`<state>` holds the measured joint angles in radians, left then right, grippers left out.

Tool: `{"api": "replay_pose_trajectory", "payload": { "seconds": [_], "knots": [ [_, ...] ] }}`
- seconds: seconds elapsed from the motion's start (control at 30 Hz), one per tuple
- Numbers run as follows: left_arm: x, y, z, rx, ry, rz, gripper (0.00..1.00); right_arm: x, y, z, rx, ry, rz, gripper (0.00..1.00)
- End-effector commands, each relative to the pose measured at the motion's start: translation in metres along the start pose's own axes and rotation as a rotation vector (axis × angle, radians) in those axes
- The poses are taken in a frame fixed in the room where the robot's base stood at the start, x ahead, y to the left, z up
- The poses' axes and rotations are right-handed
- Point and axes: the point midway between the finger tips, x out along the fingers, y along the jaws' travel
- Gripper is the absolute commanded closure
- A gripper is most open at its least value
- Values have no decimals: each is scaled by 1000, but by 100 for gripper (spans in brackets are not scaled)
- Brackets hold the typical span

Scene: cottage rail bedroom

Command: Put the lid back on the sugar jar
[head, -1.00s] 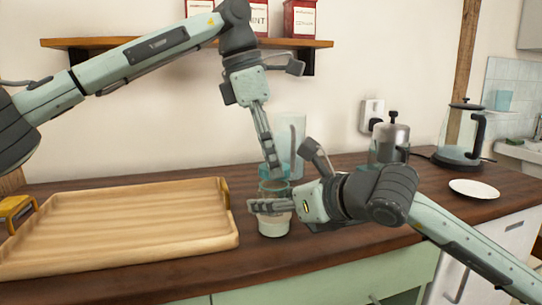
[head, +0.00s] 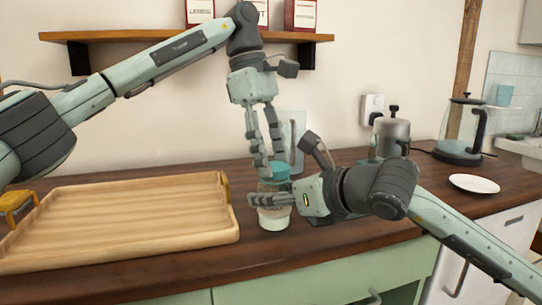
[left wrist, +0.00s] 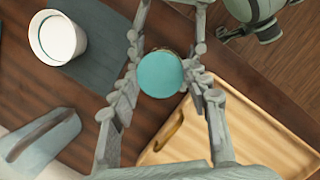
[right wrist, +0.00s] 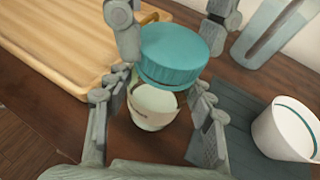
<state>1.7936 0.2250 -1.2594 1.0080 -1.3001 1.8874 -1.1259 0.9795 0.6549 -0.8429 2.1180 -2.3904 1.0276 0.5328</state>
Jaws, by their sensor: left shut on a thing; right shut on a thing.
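The sugar jar (head: 273,219) is a clear, pale-filled jar standing upright near the counter's front. It also shows in the right wrist view (right wrist: 152,108). My right gripper (head: 262,199) is shut around its side. The teal round lid (right wrist: 178,52) is at the jar's mouth, looking slightly offset; I cannot tell if it is fully seated. It shows from above in the left wrist view (left wrist: 160,74). My left gripper (head: 270,160) comes down from above and is shut on the lid, a finger on each side. The fingers partly hide lid and jar.
A wooden tray (head: 120,215) lies left of the jar. A white mug (right wrist: 288,130) stands on a grey mat (right wrist: 238,118). A glass pitcher (head: 297,128), a French press (head: 391,135), a kettle (head: 462,130) and a plate (head: 474,184) stand behind and right.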

Motion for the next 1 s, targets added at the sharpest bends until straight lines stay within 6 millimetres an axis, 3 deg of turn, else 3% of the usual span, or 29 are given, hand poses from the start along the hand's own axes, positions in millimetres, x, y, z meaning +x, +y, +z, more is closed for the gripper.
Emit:
{"api": "replay_pose_trajectory", "payload": {
  "seconds": [0.3, 0.6, 0.8, 1.0],
  "knots": [
    [1, 4, 3, 663, 10, -195, 62, 0, 0, -1, -1, 3, 0, 100],
    [2, 6, 6, 1191, 10, -339, 62, 0, 0, -1, 0, 3, 0, 100],
    [2, 6, 6, 1334, 3, -374, 62, 0, 0, -1, 0, 3, 1, 100],
    [2, 6, 6, 1340, 0, -374, 62, 0, 0, -1, 0, 3, 1, 100]
  ]
}}
